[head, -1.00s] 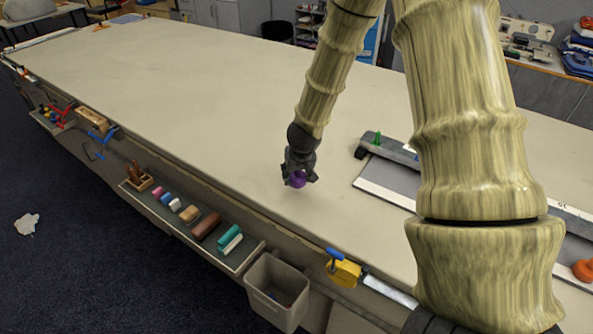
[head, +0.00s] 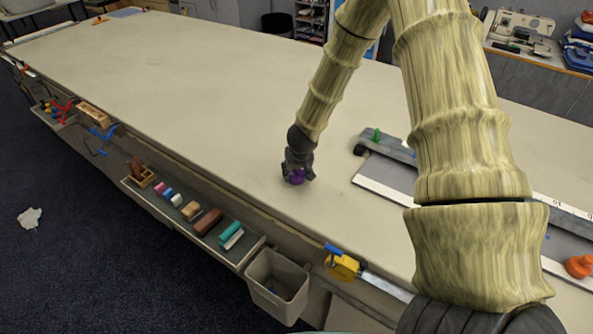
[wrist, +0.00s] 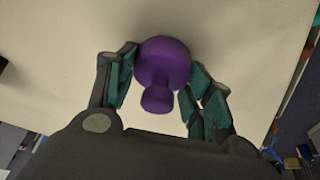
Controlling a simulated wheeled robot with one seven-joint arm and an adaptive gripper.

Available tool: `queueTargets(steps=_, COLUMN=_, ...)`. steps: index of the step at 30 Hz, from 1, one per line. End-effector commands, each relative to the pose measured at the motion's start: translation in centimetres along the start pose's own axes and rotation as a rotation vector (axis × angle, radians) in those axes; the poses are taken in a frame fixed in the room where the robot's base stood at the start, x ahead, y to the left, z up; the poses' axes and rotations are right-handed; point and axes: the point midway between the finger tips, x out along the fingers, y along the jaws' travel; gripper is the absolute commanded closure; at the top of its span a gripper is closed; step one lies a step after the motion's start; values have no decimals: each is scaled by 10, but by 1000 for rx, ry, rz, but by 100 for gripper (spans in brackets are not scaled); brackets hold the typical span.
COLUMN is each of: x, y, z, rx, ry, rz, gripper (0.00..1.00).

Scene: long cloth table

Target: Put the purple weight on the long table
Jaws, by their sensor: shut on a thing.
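The purple weight (head: 297,177) is between the fingers of my gripper (head: 298,176), just over or touching the cloth of the long table (head: 190,85); I cannot tell which. In the wrist view the weight (wrist: 161,66) shows as a rounded purple body with a narrower knob toward the camera. The dark fingers with teal pads of my gripper (wrist: 161,85) flank it on both sides, closed on it. The pale table cloth (wrist: 240,40) fills most of the background there.
A grey board with a ruler (head: 385,175) lies on the table to the right of my gripper. An orange object (head: 579,266) lies further right. A side tray (head: 190,222) with colored blocks and a grey bin (head: 275,285) hang along the near edge. The table's left and middle are clear.

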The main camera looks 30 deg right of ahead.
Motion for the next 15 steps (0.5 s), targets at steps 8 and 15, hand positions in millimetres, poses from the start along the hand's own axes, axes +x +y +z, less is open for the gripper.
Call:
queueTargets(steps=8, x=0, y=0, z=-1, rx=0, ry=2, rz=0, gripper=100)
queueTargets(steps=15, x=2, y=0, z=1, rx=0, ry=0, rz=1, gripper=29)
